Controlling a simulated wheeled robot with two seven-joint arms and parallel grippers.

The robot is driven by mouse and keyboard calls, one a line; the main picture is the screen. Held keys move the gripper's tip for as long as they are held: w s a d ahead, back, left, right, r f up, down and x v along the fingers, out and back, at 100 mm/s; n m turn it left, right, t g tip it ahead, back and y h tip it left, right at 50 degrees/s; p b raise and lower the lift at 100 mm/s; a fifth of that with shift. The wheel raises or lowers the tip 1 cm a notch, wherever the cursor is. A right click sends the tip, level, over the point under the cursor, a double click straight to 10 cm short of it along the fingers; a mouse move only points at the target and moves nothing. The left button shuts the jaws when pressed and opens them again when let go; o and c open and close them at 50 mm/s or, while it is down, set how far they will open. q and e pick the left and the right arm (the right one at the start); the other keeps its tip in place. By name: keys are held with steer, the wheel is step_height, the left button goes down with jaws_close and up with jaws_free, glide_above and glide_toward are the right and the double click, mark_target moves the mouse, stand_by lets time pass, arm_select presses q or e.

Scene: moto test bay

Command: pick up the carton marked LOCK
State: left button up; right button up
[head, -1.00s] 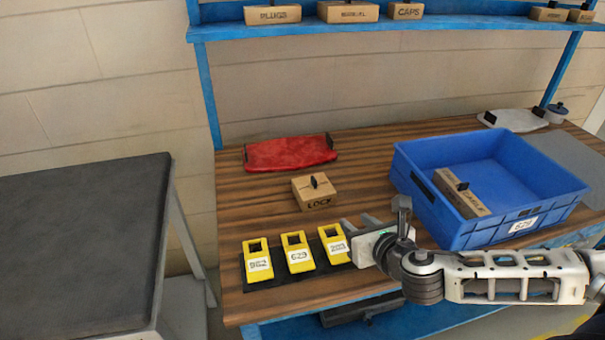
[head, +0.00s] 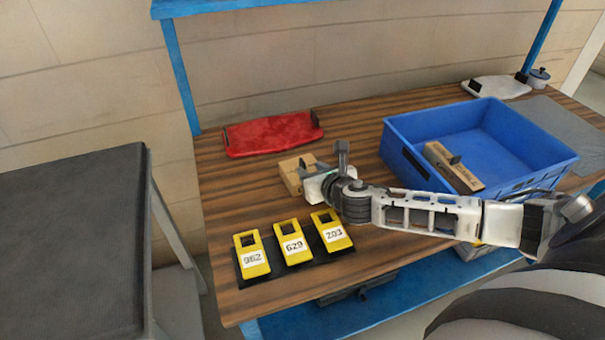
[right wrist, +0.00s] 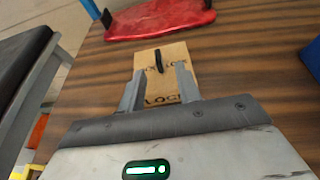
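The carton marked LOCK (head: 292,175) is a small tan box on the wooden bench. In the head view my right gripper covers its right side and its marking. In the right wrist view the carton (right wrist: 164,62) shows the word LOCK and a dark upright tab on top. My right gripper (right wrist: 159,78) is open, with its two fingers apart over the near part of the carton and the tab just beyond, between them. I cannot tell whether the fingers touch the carton. My left gripper is not in view.
A red tray (head: 270,135) lies behind the LOCK carton. Yellow numbered tags (head: 293,243) sit in front on a black strip. A dark table (head: 70,240) stands at the left.

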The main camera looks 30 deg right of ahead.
mark_target(303, 162)
steer(key=x, duration=0.5)
steer(key=shift+w+r, duration=0.2)
jaws_close()
steer(key=shift+r, duration=0.1)
